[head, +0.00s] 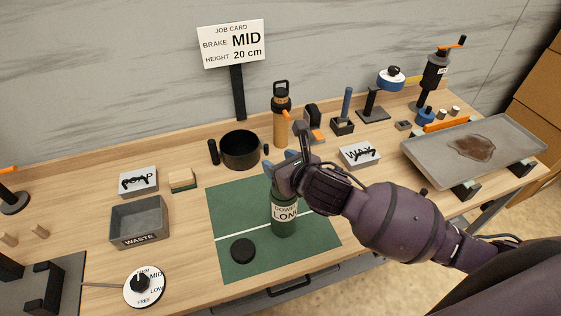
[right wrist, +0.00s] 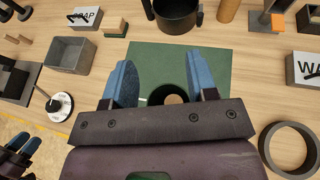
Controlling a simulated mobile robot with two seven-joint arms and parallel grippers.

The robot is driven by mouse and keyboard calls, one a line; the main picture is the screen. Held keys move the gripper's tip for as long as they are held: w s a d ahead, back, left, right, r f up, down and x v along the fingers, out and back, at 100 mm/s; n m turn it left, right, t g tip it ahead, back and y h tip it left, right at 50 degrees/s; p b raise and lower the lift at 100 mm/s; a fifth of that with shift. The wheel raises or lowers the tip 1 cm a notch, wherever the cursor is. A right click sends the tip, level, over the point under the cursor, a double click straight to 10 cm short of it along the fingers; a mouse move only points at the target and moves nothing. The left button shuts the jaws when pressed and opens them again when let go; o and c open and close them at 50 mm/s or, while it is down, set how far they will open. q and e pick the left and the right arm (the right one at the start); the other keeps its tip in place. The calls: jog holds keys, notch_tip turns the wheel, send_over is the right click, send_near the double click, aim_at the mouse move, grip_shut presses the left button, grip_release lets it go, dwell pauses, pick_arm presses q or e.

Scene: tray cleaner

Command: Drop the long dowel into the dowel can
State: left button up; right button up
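The green can (head: 284,218), labelled DOWEL and LONG, stands upright on the green mat (head: 232,205). My right gripper (head: 280,172) is just above its top. In the right wrist view my right gripper (right wrist: 160,85) has its two blue fingers spread apart, with nothing clearly held. Between them is a dark round opening with a tan round face (right wrist: 175,99), which may be the dowel's end; I cannot tell how deep it sits. The rest of the dowel is hidden. My left gripper (right wrist: 20,150) shows partly at the lower left of that view, its opening unclear.
A black disc (head: 243,250) lies on the mat beside the can. A WASTE box (head: 139,222), a sponge (head: 182,179) and a dial (head: 144,287) are left. A black pot (head: 241,150) and orange bottle (head: 281,125) stand behind. A stained tray (head: 510,142) is right.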

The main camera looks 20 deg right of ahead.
dwell(0.6)
notch_tip(320, 180, up, 7)
dwell(0.5)
dwell(0.3)
jog(key=s+d+f+n+g+h, duration=0.25)
jog(key=s+d+f+n, duration=0.25)
jog(key=s+n, duration=0.5)
jog(key=s+d+f+n+g+h, duration=0.1)
jog(key=s+d+f+n+g, duration=0.35)
jog(key=s+n, duration=0.55)
jog(key=s+d+f+n+g+h, duration=0.2)
jog(key=s+d+f+n, duration=0.35)
jog(key=n, duration=0.75)
jog(key=w+f+t+b, duration=0.1)
jog(key=w+f+t, duration=0.2)
jog(key=f, duration=0.4)
jog(key=w+a+f+t+y+b, duration=0.1)
jog(key=w+f+t+b, duration=0.1)
jog(key=f, duration=0.5)
jog(key=w+t, duration=0.1)
jog(key=t, duration=0.1)
jog(key=shift+a+n+t, duration=0.2)
jog(key=shift+n+t, duration=0.1)
jog(key=shift+t, duration=0.1)
